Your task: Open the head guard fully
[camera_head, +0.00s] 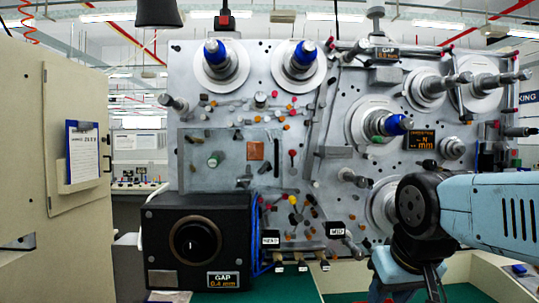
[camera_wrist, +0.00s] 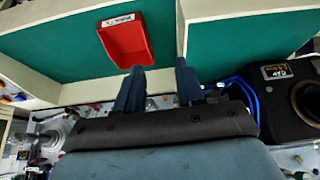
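The head guard seems to be the see-through rectangular panel (camera_head: 232,150) on the left half of the grey machine plate, above the black gap box. It lies flat against the plate and looks closed. A green knob (camera_head: 214,160) and an orange label (camera_head: 255,150) show on or through it. I cannot make out the guard in the wrist view. My gripper (camera_wrist: 158,78) shows two dark fingers apart with nothing between them, so it is open and empty. In the head view my blue arm is at the lower right, apart from the guard, and the fingers are not clear.
A black box with a dial (camera_head: 195,242) stands below the guard, with blue cables beside it. Spindles with blue caps (camera_head: 303,55) stick out above and right. A beige cabinet (camera_head: 50,180) stands at left. A red tray (camera_wrist: 127,40) lies on the green bench surface (camera_wrist: 60,45).

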